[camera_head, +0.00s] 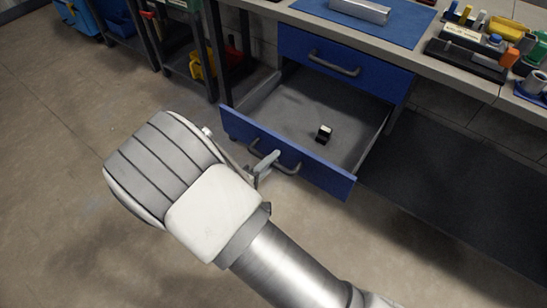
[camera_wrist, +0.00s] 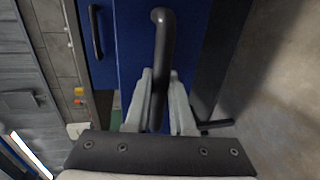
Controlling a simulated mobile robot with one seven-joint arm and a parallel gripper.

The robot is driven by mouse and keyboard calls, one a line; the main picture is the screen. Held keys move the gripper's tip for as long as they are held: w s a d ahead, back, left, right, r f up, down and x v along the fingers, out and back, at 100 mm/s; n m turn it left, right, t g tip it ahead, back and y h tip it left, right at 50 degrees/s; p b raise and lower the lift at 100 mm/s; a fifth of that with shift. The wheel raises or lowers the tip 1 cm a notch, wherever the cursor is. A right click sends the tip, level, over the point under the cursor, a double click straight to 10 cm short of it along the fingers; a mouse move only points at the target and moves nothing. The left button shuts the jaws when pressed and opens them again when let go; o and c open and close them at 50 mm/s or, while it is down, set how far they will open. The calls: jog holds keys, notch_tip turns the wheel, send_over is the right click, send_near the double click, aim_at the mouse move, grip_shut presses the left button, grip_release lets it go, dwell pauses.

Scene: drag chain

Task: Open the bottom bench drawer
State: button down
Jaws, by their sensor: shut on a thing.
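The bottom bench drawer (camera_head: 262,146) has a blue front and is pulled well out from the bench, with its grey inside showing. A small black and white object (camera_head: 324,134) lies in it. My gripper (camera_head: 265,165) is at the left part of the drawer's dark bar handle (camera_head: 289,168) and is shut on it. In the wrist view the handle (camera_wrist: 163,40) runs between my two pale fingers (camera_wrist: 160,90), with the blue drawer front (camera_wrist: 135,50) behind. The upper drawer (camera_head: 340,66) is closed, with its own handle (camera_head: 333,65).
The bench top (camera_head: 470,78) holds a blue mat (camera_head: 400,28), a metal bar (camera_head: 360,10) and a black tool holder (camera_head: 466,60). A dark shelf (camera_head: 460,210) lies low to the right. Bare floor (camera_head: 60,130) is clear at the left and front.

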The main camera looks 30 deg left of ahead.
jog(key=c, duration=0.8)
grip_release()
jog(key=shift+o, duration=0.2)
jog(key=p+v, duration=0.2)
jog(key=v, duration=1.5)
jog(key=shift+s+a+p, duration=0.15)
jog(key=shift+s+p, duration=0.05)
jog(key=shift+p, duration=0.2)
